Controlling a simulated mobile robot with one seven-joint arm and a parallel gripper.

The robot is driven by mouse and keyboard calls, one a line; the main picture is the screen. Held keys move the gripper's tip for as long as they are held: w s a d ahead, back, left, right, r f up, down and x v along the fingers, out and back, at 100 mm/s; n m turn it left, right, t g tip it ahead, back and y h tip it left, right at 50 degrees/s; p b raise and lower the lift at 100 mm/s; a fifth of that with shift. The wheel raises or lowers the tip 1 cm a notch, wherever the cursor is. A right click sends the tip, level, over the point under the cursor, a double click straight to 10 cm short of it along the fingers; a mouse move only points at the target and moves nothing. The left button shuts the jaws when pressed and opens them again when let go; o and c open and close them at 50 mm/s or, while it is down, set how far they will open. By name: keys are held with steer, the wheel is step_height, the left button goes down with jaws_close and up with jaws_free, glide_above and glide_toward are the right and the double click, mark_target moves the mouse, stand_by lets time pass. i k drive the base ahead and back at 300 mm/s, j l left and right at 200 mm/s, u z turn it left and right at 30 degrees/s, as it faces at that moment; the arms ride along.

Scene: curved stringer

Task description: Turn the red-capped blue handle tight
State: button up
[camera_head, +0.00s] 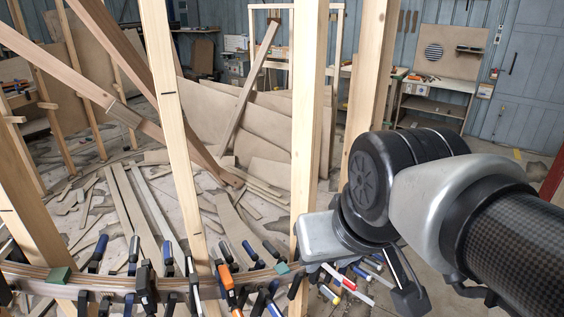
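Along the bottom, a curved laminated wood strip (120,281) carries a row of clamps with mostly blue and black handles. A small red patch (348,284) shows among the handles low and right of centre, close to blue and white parts. It is too small to tell whether it is the cap of the blue handle. My arm reaches in from the right, and its wrist covers part of this area. The end of my gripper (408,291) shows only as dark parts beside the clamps, seemingly apart from the red patch. Its fingers are not clear.
Upright wooden posts (308,120) stand close in front, one just left of my wrist. An orange clamp (226,280) sits left of the red patch. Boards and offcuts litter the floor behind. A workbench (432,100) stands at the back right.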

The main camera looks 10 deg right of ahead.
mark_target(379, 258)
steer(key=i+l, duration=0.15)
steer(key=l, duration=0.35)
steer(key=i+l+u, duration=0.1)
steer(key=l, duration=0.4)
steer(key=i+l, duration=0.15)
steer(key=l, duration=0.4)
steer(key=i+l+u, duration=0.1)
steer(key=l, duration=0.4)
steer(key=i+l, duration=0.1)
steer(key=l, duration=0.45)
steer(key=i+l+u, duration=0.1)
steer(key=l, duration=0.4)
